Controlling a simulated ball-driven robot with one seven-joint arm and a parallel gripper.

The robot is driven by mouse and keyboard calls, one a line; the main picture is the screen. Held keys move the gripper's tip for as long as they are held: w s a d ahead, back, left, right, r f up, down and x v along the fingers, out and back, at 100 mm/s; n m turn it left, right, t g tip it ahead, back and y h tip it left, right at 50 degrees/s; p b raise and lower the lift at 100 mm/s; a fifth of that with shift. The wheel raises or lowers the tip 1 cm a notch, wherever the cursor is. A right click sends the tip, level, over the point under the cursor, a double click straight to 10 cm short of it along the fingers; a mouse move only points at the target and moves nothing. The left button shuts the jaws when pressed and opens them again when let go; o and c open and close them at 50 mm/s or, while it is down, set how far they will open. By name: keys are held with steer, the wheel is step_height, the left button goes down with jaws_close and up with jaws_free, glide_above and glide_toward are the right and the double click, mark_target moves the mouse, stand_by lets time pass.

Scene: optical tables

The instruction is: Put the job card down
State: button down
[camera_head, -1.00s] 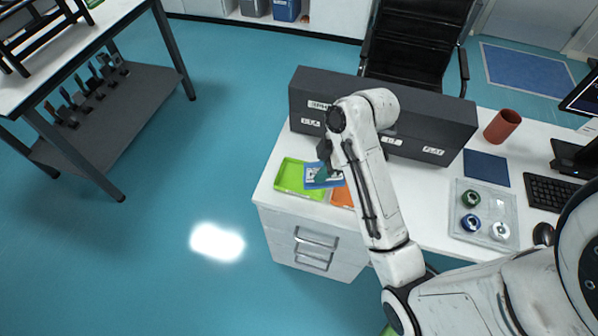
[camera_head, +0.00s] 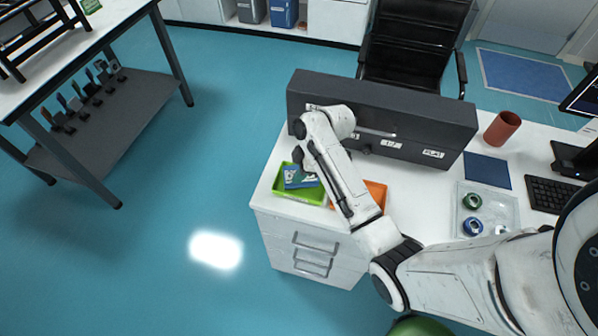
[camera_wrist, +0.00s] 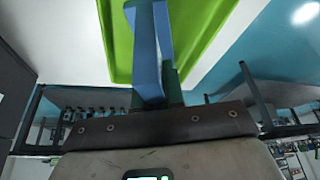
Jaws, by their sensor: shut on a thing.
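The job card (camera_head: 296,178) is a blue card with a pale print, over the green tray (camera_head: 312,197) at the left end of the white desk. My gripper (camera_head: 306,170) is shut on it, though the fingers are mostly hidden behind my arm in the head view. In the wrist view the card (camera_wrist: 146,50) shows nearly edge-on as a blue strip between the fingers, with the green tray (camera_wrist: 205,22) beyond it. Whether the card touches the tray floor I cannot tell.
An orange tray (camera_head: 376,192) sits just right of the green one, partly behind my arm. A long dark drawer unit (camera_head: 420,112) stands behind the trays. A red cup (camera_head: 502,128), a dark blue mat (camera_head: 487,170) and a clear tray with rolls (camera_head: 507,208) lie to the right.

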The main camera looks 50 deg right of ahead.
steer(key=shift+f, duration=0.2)
steer(key=c, duration=1.2)
jaws_free()
steer(key=shift+c, duration=0.2)
steer(key=v, duration=1.1)
steer(key=shift+s+r, duration=0.1)
steer(key=shift+r, duration=0.3)
steer(key=s+a+f+m+g, duration=0.1)
steer(key=s+a+f+m, duration=0.15)
steer(key=a, duration=0.35)
steer(key=s+a+f+m, duration=0.2)
steer(key=s+a+f, duration=0.15)
steer(key=a, duration=0.25)
steer(key=s+a+m+g+h, duration=0.1)
steer(key=s+a+m+h, duration=0.2)
steer(key=s, duration=0.8)
steer(key=shift+s+a+f+m, duration=0.25)
steer(key=shift+f+m, duration=0.15)
steer(key=shift+m, duration=0.35)
